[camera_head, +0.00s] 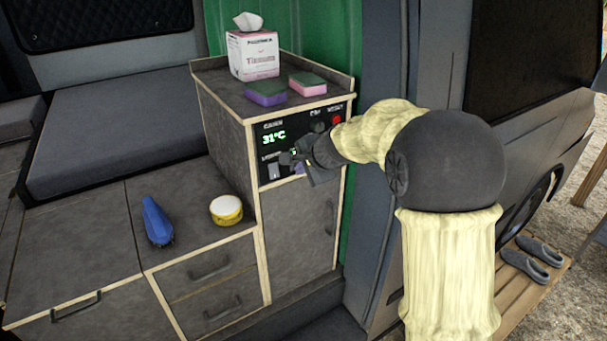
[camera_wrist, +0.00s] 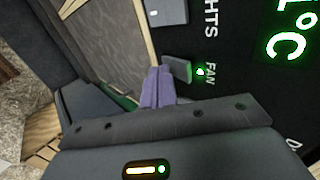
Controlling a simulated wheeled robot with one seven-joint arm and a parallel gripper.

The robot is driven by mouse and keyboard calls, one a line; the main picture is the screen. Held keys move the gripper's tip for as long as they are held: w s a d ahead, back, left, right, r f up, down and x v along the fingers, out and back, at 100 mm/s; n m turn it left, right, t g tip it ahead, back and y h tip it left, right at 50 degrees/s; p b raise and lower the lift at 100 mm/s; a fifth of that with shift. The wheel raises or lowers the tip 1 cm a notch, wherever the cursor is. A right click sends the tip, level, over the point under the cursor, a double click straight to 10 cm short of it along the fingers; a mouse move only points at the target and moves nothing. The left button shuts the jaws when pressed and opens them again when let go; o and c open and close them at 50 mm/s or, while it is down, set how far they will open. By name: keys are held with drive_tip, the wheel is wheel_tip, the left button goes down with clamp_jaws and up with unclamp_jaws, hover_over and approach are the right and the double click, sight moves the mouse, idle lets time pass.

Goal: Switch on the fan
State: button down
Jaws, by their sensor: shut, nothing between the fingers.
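The black control panel (camera_head: 269,156) is on the upper front of the cabinet and shows a green 31°C reading. In the wrist view the fan switch (camera_wrist: 177,68) is a dark grey rocker next to the FAN label (camera_wrist: 209,74). A small green light (camera_wrist: 200,72) glows between them. My gripper (camera_wrist: 160,72) is shut and empty, its purple fingertips right at the fan switch's edge; I cannot tell whether they touch it. In the head view my gripper (camera_head: 299,169) is at the panel's lower part, and my wrist hides the fan switch.
The lights switch (camera_wrist: 165,12) is close beside the fan switch. A tissue box (camera_head: 254,55) and two sponges (camera_head: 266,93) (camera_head: 307,84) stand on the cabinet top. A blue brush-like object (camera_head: 157,221) and a yellow-white round object (camera_head: 226,210) lie on the lower counter.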

drive_tip(key=shift+r+p, duration=0.75)
drive_tip(key=shift+r, duration=0.2)
drive_tip(key=shift+s+d, duration=0.1)
drive_tip(key=shift+s, duration=0.05)
drive_tip(key=s+f+b+v, duration=0.1)
drive_tip(key=v, duration=1.2)
drive_tip(key=shift+d+b, duration=0.3)
drive_tip(key=shift+s, duration=0.1)
